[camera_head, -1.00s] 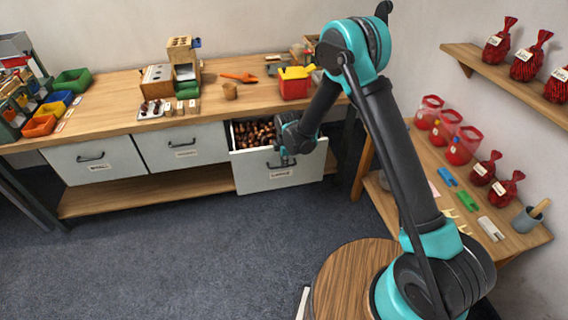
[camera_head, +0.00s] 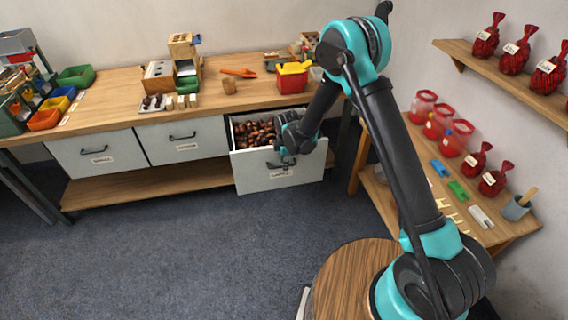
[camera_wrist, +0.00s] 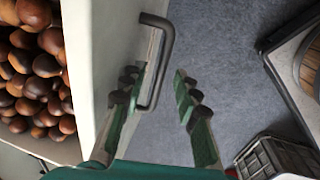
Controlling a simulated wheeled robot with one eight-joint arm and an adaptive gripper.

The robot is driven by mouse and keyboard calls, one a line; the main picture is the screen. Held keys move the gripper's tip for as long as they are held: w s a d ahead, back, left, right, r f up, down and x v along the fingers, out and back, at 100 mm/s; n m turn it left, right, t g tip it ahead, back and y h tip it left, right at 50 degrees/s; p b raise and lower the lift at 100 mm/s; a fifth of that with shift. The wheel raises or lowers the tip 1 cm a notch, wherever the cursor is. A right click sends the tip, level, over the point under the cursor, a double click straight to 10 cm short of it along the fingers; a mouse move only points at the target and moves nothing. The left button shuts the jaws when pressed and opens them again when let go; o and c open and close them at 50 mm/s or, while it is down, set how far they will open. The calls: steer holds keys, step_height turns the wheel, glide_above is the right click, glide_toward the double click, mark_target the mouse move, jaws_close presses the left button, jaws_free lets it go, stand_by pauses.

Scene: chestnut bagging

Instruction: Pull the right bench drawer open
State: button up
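The right bench drawer (camera_head: 254,176) stands pulled out from the bench, with a pale front and a heap of brown chestnuts (camera_head: 255,134) inside. In the wrist view the drawer front (camera_wrist: 97,50) is a pale edge, with the chestnuts (camera_wrist: 35,75) to its left. Its dark bar handle (camera_wrist: 165,55) sticks out from the front. My gripper (camera_wrist: 160,73) is open. One finger reaches into the gap between handle and drawer front; the other is outside the bar, apart from it. In the head view my gripper (camera_head: 283,163) is at the drawer front and partly hides the handle.
Two other bench drawers (camera_head: 98,158) (camera_head: 182,143) are shut on the left. A red bin (camera_head: 291,84) stands on the bench above the open drawer. A side table (camera_head: 500,232) with jars and bags is at the right. The floor (camera_head: 170,255) before the bench is clear.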

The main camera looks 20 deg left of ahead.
step_height(320, 180, up, 12)
steer(key=s+d, duration=0.1)
steer(key=s, duration=0.1)
stand_by(0.5)
steer(key=shift+d+f, duration=0.1)
steer(key=s+d+r+m, duration=0.1)
steer(key=d+r+m, duration=0.25)
steer(key=d, duration=0.55)
steer(key=d+r+m+t, duration=0.1)
steer(key=d+r+m, duration=0.25)
steer(key=d, duration=0.45)
steer(key=s+d+r+m, duration=0.1)
steer(key=d+r+m, duration=0.25)
steer(key=d, duration=0.55)
steer(key=s+d+f+m+t+h, duration=0.1)
steer(key=s+d+m, duration=1.3)
steer(key=s+d, duration=0.3)
steer(key=shift+d, duration=1.15)
